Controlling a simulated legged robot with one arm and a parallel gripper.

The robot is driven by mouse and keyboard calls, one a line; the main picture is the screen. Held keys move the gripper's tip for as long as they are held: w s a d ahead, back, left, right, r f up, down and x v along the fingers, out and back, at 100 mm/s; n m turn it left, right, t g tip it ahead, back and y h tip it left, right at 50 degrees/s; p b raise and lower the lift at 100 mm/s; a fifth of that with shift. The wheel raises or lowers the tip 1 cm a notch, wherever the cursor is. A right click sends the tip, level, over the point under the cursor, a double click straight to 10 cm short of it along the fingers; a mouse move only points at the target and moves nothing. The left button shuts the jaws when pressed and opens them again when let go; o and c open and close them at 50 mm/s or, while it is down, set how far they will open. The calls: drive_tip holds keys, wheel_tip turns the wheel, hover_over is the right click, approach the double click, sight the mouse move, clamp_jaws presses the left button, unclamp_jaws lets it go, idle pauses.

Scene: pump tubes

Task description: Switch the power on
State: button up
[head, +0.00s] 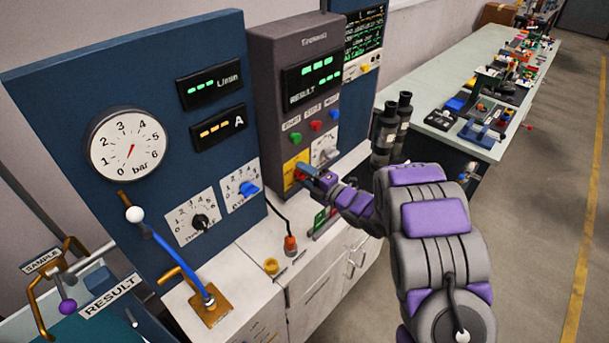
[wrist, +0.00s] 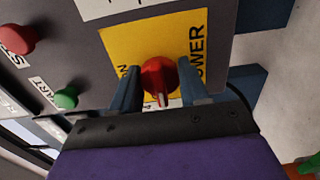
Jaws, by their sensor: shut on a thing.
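The power switch is a red rotary knob on a yellow plate (head: 289,165) low on the grey tester panel (head: 300,88). In the wrist view the red knob (wrist: 158,76) sits on the yellow plate (wrist: 150,40), where "POWER" and part of another word show. My gripper (wrist: 160,88) has a blue finger on each side of the knob and is shut on it. The knob's pointer faces down in the wrist view.
Green, red and blue buttons (head: 315,126) sit above the plate, beside a white dial plate (head: 324,150). A blue panel (head: 150,130) with a bar gauge stands left.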

drive_tip(key=shift+f, duration=0.15)
drive_tip(key=c, duration=0.3)
drive_tip(key=shift+s+m+p, duration=0.1)
drive_tip(key=shift+m+p, duration=0.2)
drive_tip(key=m+p, duration=0.7)
drive_tip(key=m, duration=0.1)
drive_tip(key=shift+d, duration=0.1)
drive_tip(key=m+p, duration=0.5)
drive_tip(key=m, duration=0.1)
drive_tip(key=shift+m+p, duration=1.2)
drive_tip(key=shift+m, duration=0.4)
drive_tip(key=o, duration=1)
drive_tip(key=shift+o, duration=0.2)
